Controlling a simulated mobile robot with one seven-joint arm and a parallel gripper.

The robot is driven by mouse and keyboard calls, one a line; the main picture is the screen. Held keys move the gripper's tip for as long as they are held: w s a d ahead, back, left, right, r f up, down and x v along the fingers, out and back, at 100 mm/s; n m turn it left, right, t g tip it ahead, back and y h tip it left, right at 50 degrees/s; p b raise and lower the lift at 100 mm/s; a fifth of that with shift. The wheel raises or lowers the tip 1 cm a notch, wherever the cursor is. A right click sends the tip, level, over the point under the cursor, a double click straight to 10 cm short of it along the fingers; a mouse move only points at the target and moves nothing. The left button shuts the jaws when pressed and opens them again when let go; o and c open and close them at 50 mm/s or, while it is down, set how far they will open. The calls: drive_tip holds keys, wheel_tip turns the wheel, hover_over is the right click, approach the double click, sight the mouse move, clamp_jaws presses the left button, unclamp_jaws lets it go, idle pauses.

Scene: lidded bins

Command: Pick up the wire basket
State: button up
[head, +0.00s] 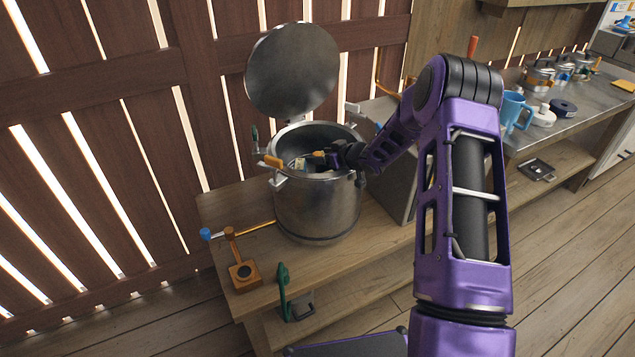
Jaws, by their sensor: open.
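No wire basket can be clearly made out. A round metal bin (318,212) stands on the wooden bench, with its round lid (292,70) raised and tilted back. My gripper (326,158) is at the bin's mouth, reaching in from the right over the rim. It is open, but its fingertips are small and partly hidden. A small pale item (299,164) shows inside the bin, just left of my gripper; I cannot tell what it is. The bin's lower inside is hidden by its front wall.
A brown wooden block with a handle (243,275) and a green handled item (284,290) lie at the bench's front. A grey box (393,180) stands right of the bin. A light blue mug (514,110) and several pots stand on the right counter. A slatted wall is behind.

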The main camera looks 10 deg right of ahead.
drive_tip(key=shift+w+a+f, duration=0.1)
drive_tip(key=shift+w+f, duration=0.05)
drive_tip(key=shift+w, duration=0.05)
clamp_jaws()
idle(1.3)
